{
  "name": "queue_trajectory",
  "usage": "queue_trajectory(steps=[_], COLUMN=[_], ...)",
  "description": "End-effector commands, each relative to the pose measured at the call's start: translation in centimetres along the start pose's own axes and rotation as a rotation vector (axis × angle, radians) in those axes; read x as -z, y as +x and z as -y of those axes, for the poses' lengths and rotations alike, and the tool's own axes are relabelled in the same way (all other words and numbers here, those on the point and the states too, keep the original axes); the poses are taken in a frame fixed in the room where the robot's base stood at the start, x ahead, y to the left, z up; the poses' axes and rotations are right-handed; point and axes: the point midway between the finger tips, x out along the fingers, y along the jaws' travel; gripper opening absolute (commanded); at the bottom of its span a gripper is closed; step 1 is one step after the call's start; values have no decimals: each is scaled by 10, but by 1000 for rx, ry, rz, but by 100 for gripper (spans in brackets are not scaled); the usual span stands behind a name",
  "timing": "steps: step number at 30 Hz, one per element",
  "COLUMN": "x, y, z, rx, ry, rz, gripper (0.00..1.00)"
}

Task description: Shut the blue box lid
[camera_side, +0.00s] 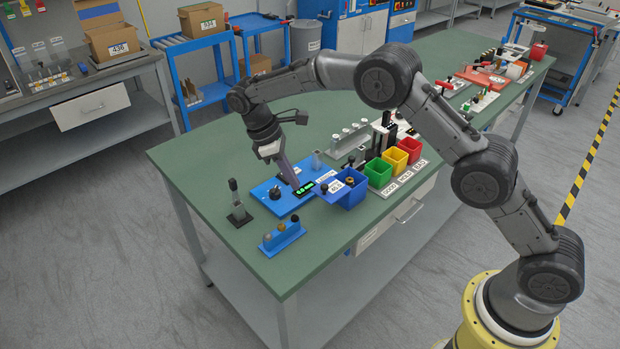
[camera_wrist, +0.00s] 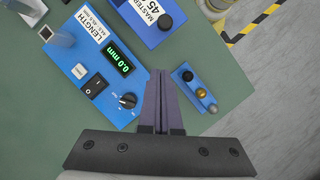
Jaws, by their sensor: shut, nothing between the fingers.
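The blue box (camera_side: 352,198) stands at the table's front edge, left of the green box. In the side view its top is open and a dark, brownish part shows in it. The blue lid (camera_side: 327,194) extends out to the left of the box, with a white label and a dark knob. In the wrist view the lid (camera_wrist: 130,14) is at the top, partly cut off, with its knob (camera_wrist: 166,22). My gripper (camera_side: 294,182) is shut and empty. It points down over the blue length gauge (camera_side: 270,203), left of the lid. In the wrist view its fingertips (camera_wrist: 160,73) are apart from the lid.
The gauge shows 0.0 mm. A small blue rack (camera_side: 282,240) with several cylinders is at the front left, near a black stand (camera_side: 238,212). Green (camera_side: 378,173), yellow (camera_side: 394,160) and red (camera_side: 411,149) bins line up to the right. Bare green table lies at the left.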

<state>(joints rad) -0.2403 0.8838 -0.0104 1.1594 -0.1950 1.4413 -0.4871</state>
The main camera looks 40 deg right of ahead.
Motion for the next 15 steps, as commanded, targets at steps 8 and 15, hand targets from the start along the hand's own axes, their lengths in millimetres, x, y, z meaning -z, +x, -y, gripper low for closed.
queue_trajectory(steps=[8, 15], x=[-28, -37], y=[13, 17], z=[0, 0], rx=[1, -1], ry=[2, 0], rz=[0, 0], gripper=[0, 0])
